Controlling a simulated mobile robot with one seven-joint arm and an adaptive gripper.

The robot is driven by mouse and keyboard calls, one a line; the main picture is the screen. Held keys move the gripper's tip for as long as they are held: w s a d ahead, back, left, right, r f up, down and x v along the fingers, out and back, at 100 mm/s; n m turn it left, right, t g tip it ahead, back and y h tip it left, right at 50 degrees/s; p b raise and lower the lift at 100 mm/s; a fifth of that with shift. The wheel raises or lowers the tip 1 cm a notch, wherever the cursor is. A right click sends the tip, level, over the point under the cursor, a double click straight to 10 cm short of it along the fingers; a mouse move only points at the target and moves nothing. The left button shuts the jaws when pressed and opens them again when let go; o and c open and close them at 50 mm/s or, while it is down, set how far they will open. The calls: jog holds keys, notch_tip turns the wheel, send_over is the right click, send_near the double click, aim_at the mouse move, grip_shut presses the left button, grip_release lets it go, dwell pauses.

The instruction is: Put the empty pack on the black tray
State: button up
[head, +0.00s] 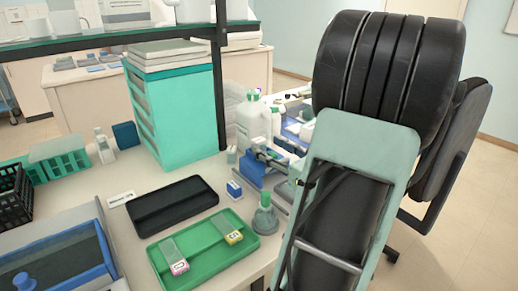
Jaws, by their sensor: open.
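The black tray (203,201) lies on the white table, and nothing shows in it. A green tray (207,262) lies just in front of it and holds two small clear packs. One pack has a pink-edged end (179,267) and lies in the left part. I cannot tell from here which pack is empty. My gripper is not in view; my arm fills the right side and may hide part of the table.
A blue-grey bin (60,255) stands at the front left. A teal drawer unit (178,110) stands behind the black tray. A small blue and white box (234,189) and a grey-green flask (265,217) stand right of the trays. Bottles (250,120) stand farther back.

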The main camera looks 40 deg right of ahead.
aim_at(262, 143)
jog(key=w, duration=0.5)
jog(key=shift+d+b, duration=0.25)
jog(key=shift+b, duration=0.05)
jog(key=shift+s, duration=0.1)
grip_shut()
